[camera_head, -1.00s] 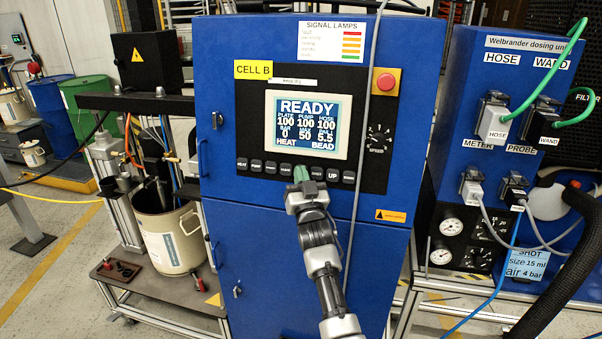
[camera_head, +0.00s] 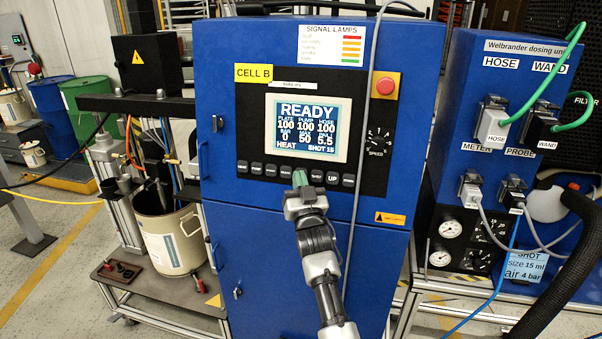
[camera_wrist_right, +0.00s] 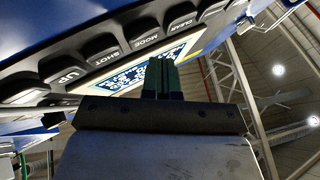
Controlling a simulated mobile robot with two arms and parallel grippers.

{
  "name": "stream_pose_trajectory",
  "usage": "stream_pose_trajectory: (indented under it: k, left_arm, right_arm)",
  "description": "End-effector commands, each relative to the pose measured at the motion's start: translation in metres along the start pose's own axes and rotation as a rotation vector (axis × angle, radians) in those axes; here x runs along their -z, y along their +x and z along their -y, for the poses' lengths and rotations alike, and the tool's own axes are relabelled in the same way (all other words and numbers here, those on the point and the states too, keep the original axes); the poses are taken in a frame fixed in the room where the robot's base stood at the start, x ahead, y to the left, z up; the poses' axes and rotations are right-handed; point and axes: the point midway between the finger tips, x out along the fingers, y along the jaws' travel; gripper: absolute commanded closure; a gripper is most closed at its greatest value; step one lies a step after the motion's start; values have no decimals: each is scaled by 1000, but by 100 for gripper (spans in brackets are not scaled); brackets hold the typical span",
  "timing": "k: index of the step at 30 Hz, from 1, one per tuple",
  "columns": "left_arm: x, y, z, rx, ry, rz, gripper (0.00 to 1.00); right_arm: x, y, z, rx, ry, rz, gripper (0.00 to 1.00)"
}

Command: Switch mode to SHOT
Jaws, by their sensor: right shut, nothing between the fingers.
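The blue CELL B cabinet (camera_head: 305,245) carries a screen (camera_head: 307,127) that reads READY, with HEAT at bottom left and SHOT 15 at bottom right. Below it is a row of dark buttons, including UP (camera_head: 333,178). My right gripper (camera_head: 300,177) is shut and empty, its green fingertips at the row just left of the SHOT button (camera_head: 318,177), hiding the button there. In the right wrist view the fingertips (camera_wrist_right: 163,75) are near the MODE button (camera_wrist_right: 146,36); I cannot tell whether they touch it. My left gripper is not in view.
A red emergency button (camera_head: 386,85) and a speed knob (camera_head: 377,141) are right of the screen. A grey cable (camera_head: 362,150) hangs down the cabinet front. The dosing unit (camera_head: 500,130) with hoses stands at right, a pot (camera_head: 170,240) at left.

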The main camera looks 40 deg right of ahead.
Motion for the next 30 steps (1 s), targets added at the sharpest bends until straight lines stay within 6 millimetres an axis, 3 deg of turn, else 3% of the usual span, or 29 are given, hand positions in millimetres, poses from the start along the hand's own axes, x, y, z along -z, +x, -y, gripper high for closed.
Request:
stream_pose_trajectory:
  k: [9,21,30]
  left_arm:
    - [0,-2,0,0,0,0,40]
    - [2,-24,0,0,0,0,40]
    - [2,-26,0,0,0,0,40]
  right_arm:
    - [2,-2,2,1,0,0,100]
    - [22,-28,22,1,1,0,100]
    - [25,-35,26,0,-1,-1,100]
